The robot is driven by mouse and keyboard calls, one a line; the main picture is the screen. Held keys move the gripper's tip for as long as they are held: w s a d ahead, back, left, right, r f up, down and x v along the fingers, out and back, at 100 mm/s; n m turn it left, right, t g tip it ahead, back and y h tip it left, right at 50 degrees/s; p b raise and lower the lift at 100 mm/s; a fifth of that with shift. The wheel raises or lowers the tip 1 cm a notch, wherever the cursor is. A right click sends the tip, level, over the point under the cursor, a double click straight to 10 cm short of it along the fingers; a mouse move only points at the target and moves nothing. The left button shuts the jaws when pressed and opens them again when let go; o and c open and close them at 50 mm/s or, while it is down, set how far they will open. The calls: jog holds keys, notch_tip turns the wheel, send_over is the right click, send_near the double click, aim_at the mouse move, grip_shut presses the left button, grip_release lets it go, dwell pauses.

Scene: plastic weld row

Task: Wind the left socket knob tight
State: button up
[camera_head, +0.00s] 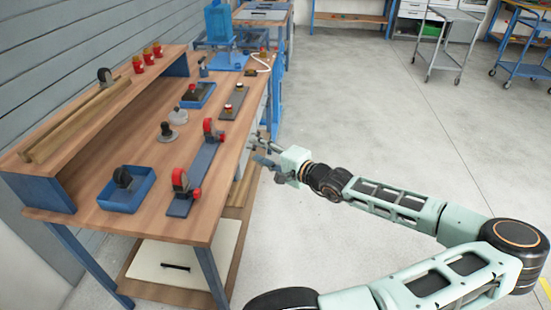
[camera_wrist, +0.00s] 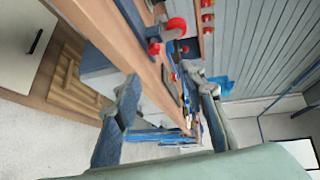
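A blue-grey bar (camera_head: 208,160) lies along the front edge of the wooden bench and carries two red-and-black fittings. The left fitting (camera_head: 180,180) stands at the near end of the bar, the other fitting (camera_head: 208,128) at its far end. My gripper (camera_head: 258,150) is off the bench's front edge, to the right of the bar, apart from both fittings. In the wrist view its fingers (camera_wrist: 167,88) are spread with nothing between them. A red fitting (camera_wrist: 176,25) shows there beyond the fingers.
A raised shelf (camera_head: 110,100) runs along the back.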

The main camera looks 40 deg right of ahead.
jog(key=s+d+m+h, duration=0.1)
jog(key=s+d+f+h, duration=0.1)
jog(key=s+d, duration=0.1)
jog(key=shift+d+f+m+t+b, duration=0.1)
jog(key=shift+d+m+t+b, duration=0.1)
jog(key=shift+m+t+b, duration=0.15)
